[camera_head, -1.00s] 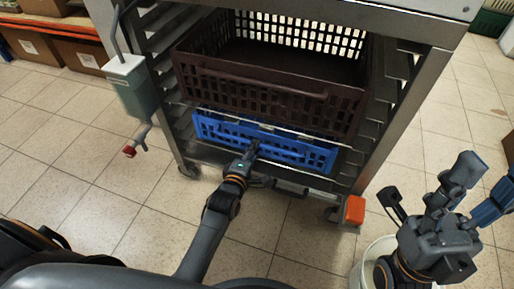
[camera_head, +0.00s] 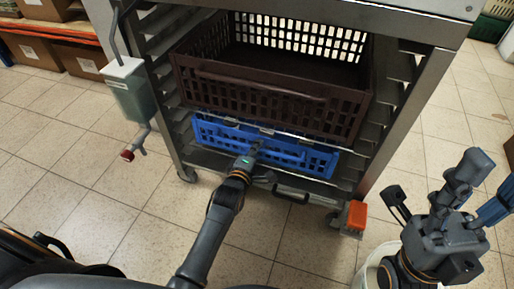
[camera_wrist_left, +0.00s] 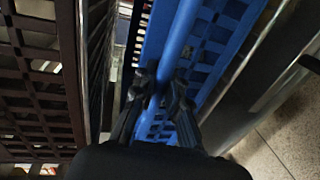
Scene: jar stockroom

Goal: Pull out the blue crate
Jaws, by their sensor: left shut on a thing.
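The blue crate (camera_head: 213,136) sits low in the metal rack, under a dark brown crate. Its slotted front faces me. My left gripper (camera_head: 257,146) is at the middle of its front. In the left wrist view the blue crate (camera_wrist_left: 211,45) fills the middle, and the left gripper's fingers (camera_wrist_left: 161,92) are closed around its blue front bar. The crate's back is hidden under the brown crate. My right gripper (camera_head: 490,180) is at the right, away from the rack, with its fingers apart and nothing seen between them.
The brown crate (camera_head: 268,101) is on the level above. The rack (camera_head: 412,115) stands on casters. A white bucket (camera_head: 366,275) is near my right arm. Tiled floor in front is clear.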

